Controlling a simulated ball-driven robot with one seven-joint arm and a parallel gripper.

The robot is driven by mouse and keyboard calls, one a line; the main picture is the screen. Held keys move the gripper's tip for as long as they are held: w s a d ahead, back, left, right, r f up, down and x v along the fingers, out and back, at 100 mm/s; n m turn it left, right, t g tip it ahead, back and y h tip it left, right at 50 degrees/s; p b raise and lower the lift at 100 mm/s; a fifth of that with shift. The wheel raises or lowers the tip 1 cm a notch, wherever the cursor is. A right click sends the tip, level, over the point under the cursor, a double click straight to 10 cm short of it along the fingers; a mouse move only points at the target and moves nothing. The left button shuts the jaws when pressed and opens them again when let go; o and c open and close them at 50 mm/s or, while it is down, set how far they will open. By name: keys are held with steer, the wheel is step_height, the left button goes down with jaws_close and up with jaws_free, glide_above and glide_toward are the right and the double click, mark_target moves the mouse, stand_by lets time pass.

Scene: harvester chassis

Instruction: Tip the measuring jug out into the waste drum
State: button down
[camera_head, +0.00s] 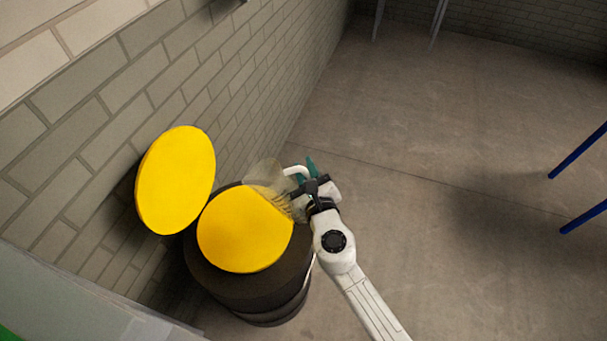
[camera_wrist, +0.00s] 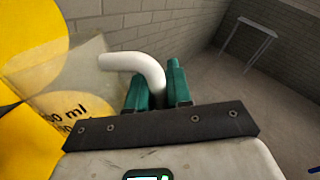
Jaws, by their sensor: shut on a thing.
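The measuring jug (camera_head: 264,176) is clear, with printed marks and a white handle (camera_wrist: 122,62). My gripper (camera_head: 306,170) is shut on that handle with its teal fingers, also seen in the wrist view (camera_wrist: 157,80). The jug appears tilted, its body pointing left towards the drum. The waste drum (camera_head: 262,292) is black with a round yellow top face (camera_head: 243,232). In the head view the jug overlaps the drum's far right edge; its exact height above it is unclear. I cannot tell whether the jug holds anything.
A yellow disc (camera_head: 176,180), apparently the drum's lid, stands raised beside the grey block wall (camera_head: 250,75). Blue legs (camera_head: 580,150) stand at the right edge. The concrete floor (camera_head: 430,150) right of the drum is clear.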

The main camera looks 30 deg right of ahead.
steer(key=shift+w+a+f+m+t+b, duration=0.1)
steer(key=shift+a+f+m+t+b, duration=0.15)
steer(key=shift+f+m+b, duration=1.15)
steer(key=shift+w+a+f+m+t+b, duration=0.1)
steer(key=shift+f+m+t+b, duration=0.3)
steer(key=shift+b, duration=1.9)
steer(key=shift+a+f+m+b, duration=0.15)
steer(key=shift+f+m+b, duration=0.35)
steer(key=shift+b, duration=0.55)
steer(key=shift+r, duration=0.1)
